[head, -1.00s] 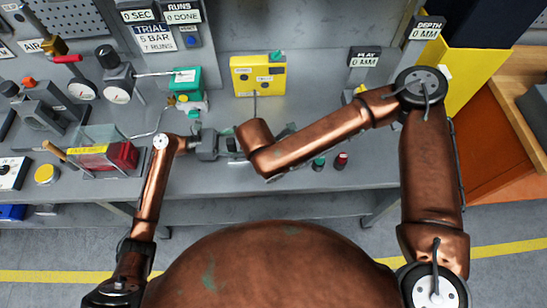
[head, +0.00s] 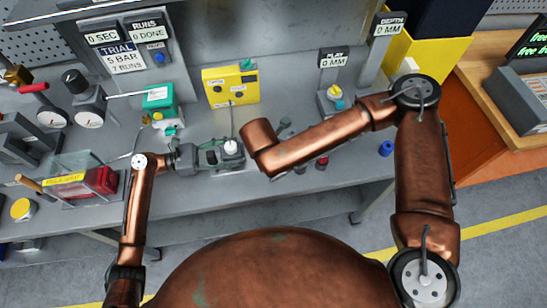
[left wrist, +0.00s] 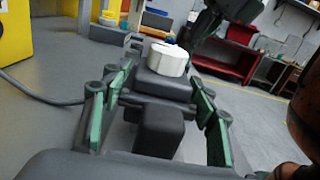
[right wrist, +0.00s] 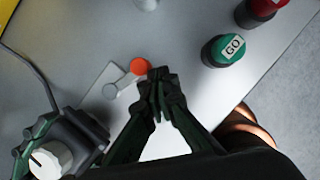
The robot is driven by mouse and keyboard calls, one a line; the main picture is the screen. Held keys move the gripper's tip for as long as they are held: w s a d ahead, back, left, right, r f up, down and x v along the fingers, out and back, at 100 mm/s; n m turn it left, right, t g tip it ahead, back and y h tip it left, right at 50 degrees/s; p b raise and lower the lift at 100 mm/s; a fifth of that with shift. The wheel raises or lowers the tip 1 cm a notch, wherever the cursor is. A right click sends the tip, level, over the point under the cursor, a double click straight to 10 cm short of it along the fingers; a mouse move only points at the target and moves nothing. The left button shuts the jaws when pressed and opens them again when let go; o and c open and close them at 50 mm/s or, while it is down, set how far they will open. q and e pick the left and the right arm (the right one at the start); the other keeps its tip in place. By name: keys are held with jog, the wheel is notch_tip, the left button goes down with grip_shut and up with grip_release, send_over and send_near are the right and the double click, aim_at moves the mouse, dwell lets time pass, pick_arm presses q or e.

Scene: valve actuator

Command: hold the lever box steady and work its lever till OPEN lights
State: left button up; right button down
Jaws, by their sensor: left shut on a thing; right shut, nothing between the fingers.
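The lever box appears as a small dark box (left wrist: 168,84) with a round white knob on top, in the left wrist view. My left gripper (head: 215,156) is shut on it, green finger pads on both sides. Its white knob (head: 231,147) shows in the head view and at lower left in the right wrist view (right wrist: 50,160). I cannot make out which part is the lever. My right gripper (right wrist: 157,76) is shut and empty, apart from the box, its tips beside an orange disc (right wrist: 140,67); the forearm hides it in the head view. The yellow box (head: 216,98) stands behind; its light labels are unreadable.
A cable runs from the yellow box toward the lever box. A clear case with a red block (head: 101,180) sits left. The bench front edge is close.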

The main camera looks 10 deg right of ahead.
jog(key=shift+w+d, duration=0.15)
jog(key=shift+w, duration=0.05)
jog(key=shift+r, duration=0.1)
dwell(0.4)
jog(key=s+d+v, duration=0.1)
jog(key=d+v, duration=0.1)
jog(key=v, duration=0.7)
jog(key=shift+r, duration=0.4)
jog(key=c, duration=2.7)
grip_release()
